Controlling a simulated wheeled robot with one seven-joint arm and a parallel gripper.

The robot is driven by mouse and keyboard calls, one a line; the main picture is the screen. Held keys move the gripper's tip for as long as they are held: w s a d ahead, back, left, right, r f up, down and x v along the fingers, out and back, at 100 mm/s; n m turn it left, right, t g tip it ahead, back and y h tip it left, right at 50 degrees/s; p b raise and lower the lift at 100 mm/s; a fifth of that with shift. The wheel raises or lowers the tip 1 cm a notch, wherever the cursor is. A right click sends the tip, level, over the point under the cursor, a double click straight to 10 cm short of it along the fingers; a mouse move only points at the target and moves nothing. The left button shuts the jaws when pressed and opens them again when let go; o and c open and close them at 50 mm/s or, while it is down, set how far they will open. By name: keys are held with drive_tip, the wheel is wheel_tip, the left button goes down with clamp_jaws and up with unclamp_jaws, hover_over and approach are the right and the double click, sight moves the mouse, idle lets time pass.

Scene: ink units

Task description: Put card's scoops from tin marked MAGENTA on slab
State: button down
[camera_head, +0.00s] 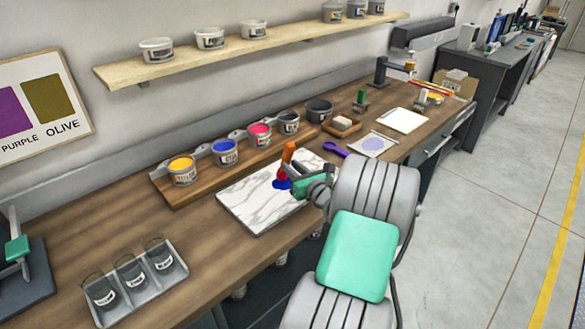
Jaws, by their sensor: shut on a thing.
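The marble slab (250,203) lies on the bench, with dark blue ink (280,185) near its right side. Red shows just above the blue; I cannot tell whether it is ink or part of the tool. My gripper (301,181) is over the slab's right part, shut on an orange-handled tool (289,152) held roughly upright. The tool's lower end is partly hidden. The tin of magenta ink (260,135) stands in a wooden rack, between the blue tin (225,152) and a dark tin (289,123). A pale card with a lilac patch (373,144) lies to the right.
A yellow tin (182,169) stands at the rack's left end. A purple tool (335,150) lies right of the slab. A tray with several dark pots (133,272) is at front left. Bare bench shows left of the slab.

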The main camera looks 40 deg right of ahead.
sight(289, 155)
drive_tip(key=shift+f+b, duration=0.3)
drive_tip(key=shift+f, duration=0.3)
drive_tip(key=shift+f+p, duration=0.2)
drive_tip(key=shift+p, duration=0.8)
idle(2.0)
wheel_tip(289, 155, up, 6)
drive_tip(key=p, duration=0.5)
drive_tip(key=shift+f, duration=0.35)
